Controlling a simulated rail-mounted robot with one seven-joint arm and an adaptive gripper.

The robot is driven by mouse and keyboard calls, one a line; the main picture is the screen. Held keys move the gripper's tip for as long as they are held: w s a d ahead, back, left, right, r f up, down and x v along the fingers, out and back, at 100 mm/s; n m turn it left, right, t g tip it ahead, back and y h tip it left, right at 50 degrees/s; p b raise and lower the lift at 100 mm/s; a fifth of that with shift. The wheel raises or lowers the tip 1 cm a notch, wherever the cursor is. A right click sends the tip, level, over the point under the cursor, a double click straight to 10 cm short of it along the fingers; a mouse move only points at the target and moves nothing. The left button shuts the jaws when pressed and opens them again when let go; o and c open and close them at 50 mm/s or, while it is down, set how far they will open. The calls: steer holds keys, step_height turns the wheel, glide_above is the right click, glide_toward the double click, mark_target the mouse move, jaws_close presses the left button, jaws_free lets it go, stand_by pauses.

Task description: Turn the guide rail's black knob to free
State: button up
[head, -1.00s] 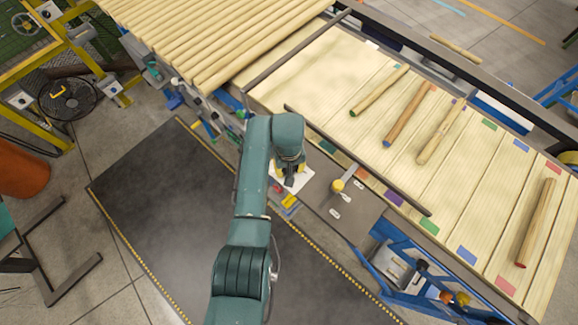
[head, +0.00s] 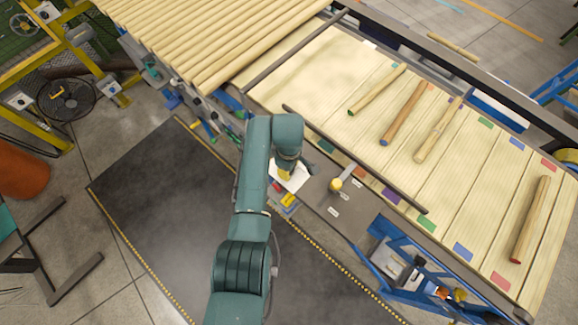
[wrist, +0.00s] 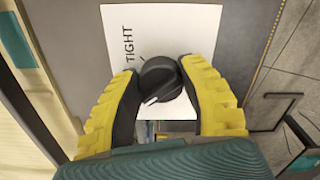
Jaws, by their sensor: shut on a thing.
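The black knob (wrist: 160,80) sits on a white card (wrist: 183,22) in the wrist view. The word TIGHT is printed on the card to the left of the knob. The knob's white pointer mark faces down and left in that view, not straight at the word. My gripper (wrist: 160,74) has a yellow finger with a dark pad on either side of the knob and is shut on it. In the head view my gripper (head: 286,174) is over the card (head: 299,176), and the knob is hidden. The dark guide rail (head: 362,164) runs along the slatted table.
A lever with a yellow ball (head: 336,185) stands right of my gripper on the grey plate. Several turned wood pieces, one being a brown rod (head: 402,112), lie on the table (head: 310,85). A dark mat (head: 170,210) covers the floor to the left.

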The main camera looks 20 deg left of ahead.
steer(key=shift+f+n, duration=0.15)
steer(key=shift+n, duration=0.35)
steer(key=o, duration=1.2)
step_height(320, 180, up, 12)
steer(key=shift+r, duration=0.1)
